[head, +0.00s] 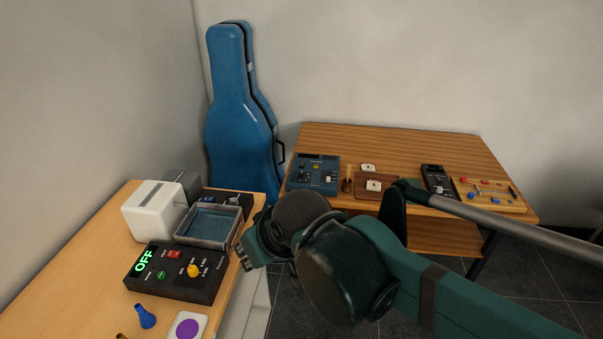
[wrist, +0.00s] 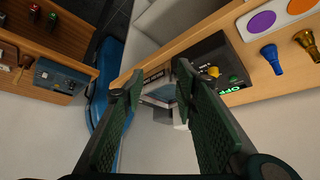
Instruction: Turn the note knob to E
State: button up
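A black control box (head: 172,287) stands on the near light wood table. It has a lit green OFF display, a red switch (head: 174,254), a green button (head: 161,275) and a yellow knob (head: 193,271) with small labels around it. The labels are too small to read, so I cannot tell if this is the note knob or where it points. The box (wrist: 208,53) and yellow knob (wrist: 213,71) also show in the wrist view. My gripper (head: 246,260) is right of the box, apart from it. In the wrist view its fingers (wrist: 156,78) are spread and empty.
A grey tray (head: 209,241), a white box (head: 154,210) and a dark device (head: 228,198) stand behind the control box. The far table holds a blue panel (head: 313,175) and a dark device (head: 437,181). A blue case (head: 235,120) stands between.

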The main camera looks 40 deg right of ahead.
jog(key=w+d+r+n+g+p, duration=0.2)
jog(key=w+d+r+p, duration=0.35)
jog(key=w, duration=0.75)
jog(key=n+g+p, duration=0.5)
jog(key=n+p, duration=0.2)
send_over(301, 173)
jog(key=f, duration=1.5)
jog(key=shift+s+a, duration=0.1)
jog(key=shift+a, duration=0.2)
jog(key=shift+d+f, duration=0.35)
jog(key=shift+f, duration=0.1)
jog(key=shift+f, duration=0.1)
jog(key=shift+f, duration=3.8)
